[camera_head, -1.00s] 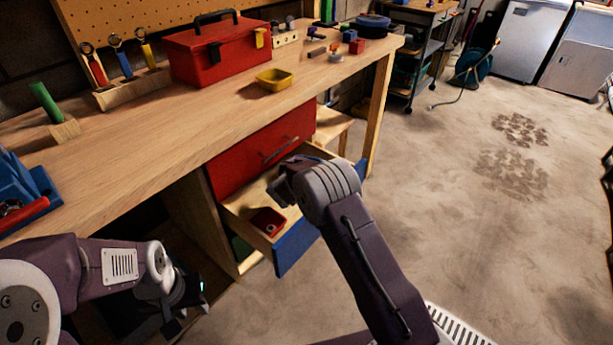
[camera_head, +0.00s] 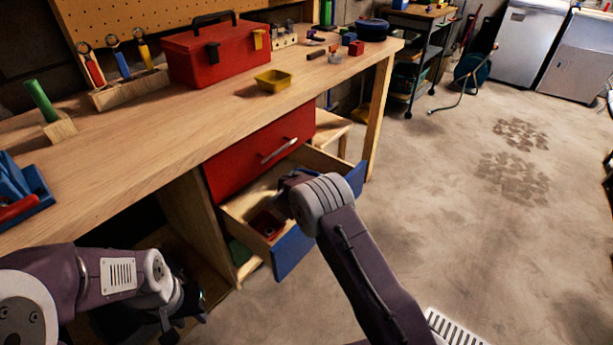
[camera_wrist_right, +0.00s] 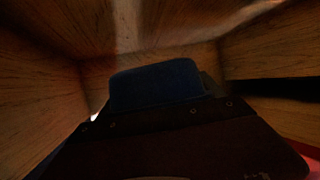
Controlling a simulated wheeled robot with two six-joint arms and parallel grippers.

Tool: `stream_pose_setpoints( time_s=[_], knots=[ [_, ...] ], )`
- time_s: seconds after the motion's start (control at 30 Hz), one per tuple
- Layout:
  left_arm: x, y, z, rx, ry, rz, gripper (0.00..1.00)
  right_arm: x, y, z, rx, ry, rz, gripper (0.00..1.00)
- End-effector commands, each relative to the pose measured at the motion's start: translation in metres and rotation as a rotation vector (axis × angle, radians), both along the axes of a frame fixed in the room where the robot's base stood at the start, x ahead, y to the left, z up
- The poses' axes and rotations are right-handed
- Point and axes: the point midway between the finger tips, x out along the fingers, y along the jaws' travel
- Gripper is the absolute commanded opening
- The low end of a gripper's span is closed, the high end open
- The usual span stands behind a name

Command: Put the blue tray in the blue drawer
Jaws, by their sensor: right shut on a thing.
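The blue drawer (camera_head: 292,253) is pulled open below the workbench, its bare wooden inside facing up. My right gripper (camera_head: 284,200) reaches down into it, its fingers mostly hidden by my wrist. In the right wrist view it is shut on the blue tray (camera_wrist_right: 157,85), which shows dark between wooden drawer walls. I cannot tell whether the tray touches the drawer floor. In the head view the blue tray is hidden behind my wrist. My left gripper (camera_head: 178,322) hangs low at the left, in shadow; its fingers are unclear.
A red tray (camera_head: 266,222) lies in the drawer's front part, close to my right gripper. A closed red drawer (camera_head: 255,152) is just above. On the workbench (camera_head: 150,140) stand a red toolbox (camera_head: 216,54), a yellow tray (camera_head: 273,80) and tools. The floor to the right is clear.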

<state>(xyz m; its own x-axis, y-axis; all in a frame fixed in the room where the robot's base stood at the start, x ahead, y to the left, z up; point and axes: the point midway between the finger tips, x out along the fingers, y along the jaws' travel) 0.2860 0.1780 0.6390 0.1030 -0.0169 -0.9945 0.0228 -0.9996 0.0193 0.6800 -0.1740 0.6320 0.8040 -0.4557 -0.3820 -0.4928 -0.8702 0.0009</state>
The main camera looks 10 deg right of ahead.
Motion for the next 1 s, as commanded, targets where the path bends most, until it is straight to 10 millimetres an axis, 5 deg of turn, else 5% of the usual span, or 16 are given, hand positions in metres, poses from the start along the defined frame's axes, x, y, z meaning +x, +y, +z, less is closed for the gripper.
stream_pose_setpoints(
  time_s=[0.17, 0.2, 0.27, 0.53, 0.67, 1.0],
  knots=[
    [0.000, 0.000, -0.001, 0.000, 0.000, 0.000, 0.34, 0.000, 0.000, -0.002, 0.000, -0.001, 0.000, 0.37],
    [0.000, 0.000, -0.001, 0.000, 0.000, 0.000, 0.34, 0.000, 0.000, -0.003, 0.000, 0.000, 0.000, 0.87],
    [0.000, 0.000, -0.001, 0.000, 0.000, 0.000, 0.34, 0.000, 0.000, -0.003, 0.000, 0.000, 0.000, 0.98],
    [0.000, 0.000, 0.000, 0.000, 0.000, 0.000, 0.34, 0.000, 0.000, -0.002, 0.000, 0.000, 0.000, 0.98],
    [0.000, 0.000, 0.005, 0.000, 0.000, 0.000, 0.34, 0.000, 0.000, 0.015, 0.001, -0.003, -0.001, 0.98],
    [0.000, 0.000, 0.028, 0.000, 0.000, 0.000, 0.34, -0.055, 0.032, 0.038, 0.000, 0.001, 0.001, 0.98]
  ],
)
